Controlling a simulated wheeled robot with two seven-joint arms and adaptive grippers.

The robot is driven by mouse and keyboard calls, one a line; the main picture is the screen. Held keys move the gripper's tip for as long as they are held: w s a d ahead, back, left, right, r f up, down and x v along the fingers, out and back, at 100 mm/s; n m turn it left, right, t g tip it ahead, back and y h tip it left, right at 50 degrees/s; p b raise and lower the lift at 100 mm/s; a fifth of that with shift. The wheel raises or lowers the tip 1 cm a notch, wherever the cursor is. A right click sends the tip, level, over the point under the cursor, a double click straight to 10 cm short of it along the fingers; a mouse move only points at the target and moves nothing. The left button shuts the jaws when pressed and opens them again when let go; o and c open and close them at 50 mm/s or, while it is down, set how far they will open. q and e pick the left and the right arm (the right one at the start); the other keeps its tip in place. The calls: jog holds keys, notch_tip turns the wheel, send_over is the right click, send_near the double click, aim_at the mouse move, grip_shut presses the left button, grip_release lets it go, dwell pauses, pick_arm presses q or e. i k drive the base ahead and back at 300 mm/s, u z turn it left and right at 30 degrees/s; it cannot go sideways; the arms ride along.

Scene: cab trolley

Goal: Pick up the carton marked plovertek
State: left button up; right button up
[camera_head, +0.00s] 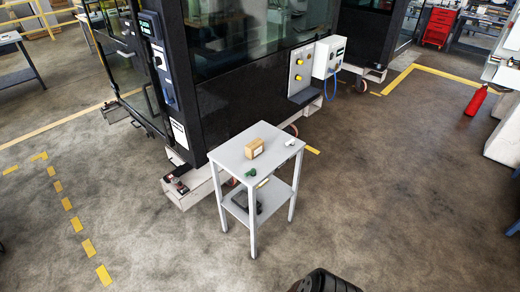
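A small brown carton (254,148) sits on the top of a light grey trolley table (234,151), towards its back middle. A pale label patch shows on it, but the print is too small to read, so I cannot tell if it says plovertek. No other carton shows on the table. A small green object (251,172) lies near the front edge of the top, and a small white object (290,142) lies near its right edge. Neither of my grippers is in view.
A dark object (245,203) lies on the table's lower shelf. A large black glazed cabin (240,90) stands close behind the table, with a white control box (328,58) on it. A red extinguisher (476,101) stands at right. Floor in front and right of the table is clear.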

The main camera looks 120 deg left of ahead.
aim_at(254, 148)
jog(key=u, duration=4.75)
jog(key=i, duration=1.65)
jog(key=z, duration=0.6)
